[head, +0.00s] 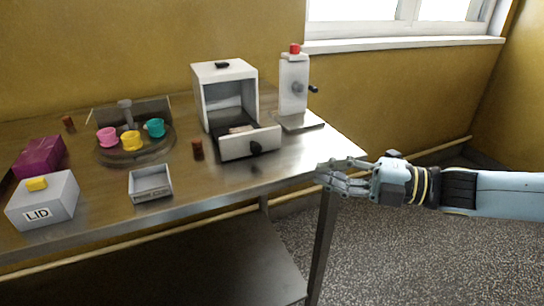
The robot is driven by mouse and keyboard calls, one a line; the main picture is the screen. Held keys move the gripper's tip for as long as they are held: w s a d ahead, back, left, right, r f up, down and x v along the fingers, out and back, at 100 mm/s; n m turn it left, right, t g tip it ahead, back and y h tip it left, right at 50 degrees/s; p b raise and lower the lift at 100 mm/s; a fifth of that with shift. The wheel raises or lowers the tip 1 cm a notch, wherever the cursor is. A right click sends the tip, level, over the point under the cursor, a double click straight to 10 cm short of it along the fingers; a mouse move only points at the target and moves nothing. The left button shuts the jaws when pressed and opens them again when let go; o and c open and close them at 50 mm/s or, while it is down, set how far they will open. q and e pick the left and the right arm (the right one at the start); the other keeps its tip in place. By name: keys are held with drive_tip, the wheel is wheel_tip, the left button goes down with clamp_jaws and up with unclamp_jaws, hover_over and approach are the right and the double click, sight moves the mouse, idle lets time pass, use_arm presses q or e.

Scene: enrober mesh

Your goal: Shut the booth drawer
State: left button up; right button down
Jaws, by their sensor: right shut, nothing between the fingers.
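The booth (226,74) is a white box with an open front, standing at the back of the metal table. Its drawer (237,147) is pulled out toward the front and has a dark round knob (255,148). A small pale flat item (241,129) lies in the drawer. My right gripper (322,174) is shut and empty. It is at the table's right front corner, to the right of and apart from the drawer. My left gripper is not in view.
A white device with a red cap (293,82) stands right of the booth. A small brown cylinder (197,149) stands left of the drawer. Coloured cups (131,141) sit on a round stand. A grey tray (150,195), a box marked LID (43,200) and a purple block (39,156) are farther left.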

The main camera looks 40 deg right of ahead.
drive_tip(key=b+x, duration=0.1)
drive_tip(key=x, duration=0.3)
drive_tip(key=w+d+b+x, duration=0.1)
drive_tip(key=x, duration=0.3)
drive_tip(key=d+b+x, duration=0.1)
drive_tip(key=x, duration=0.3)
drive_tip(key=shift+w, duration=0.2)
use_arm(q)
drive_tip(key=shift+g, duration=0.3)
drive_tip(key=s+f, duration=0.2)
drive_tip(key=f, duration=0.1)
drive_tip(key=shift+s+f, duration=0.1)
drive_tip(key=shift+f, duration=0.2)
use_arm(e)
drive_tip(key=shift+w+f, duration=0.1)
drive_tip(key=shift+w, duration=0.25)
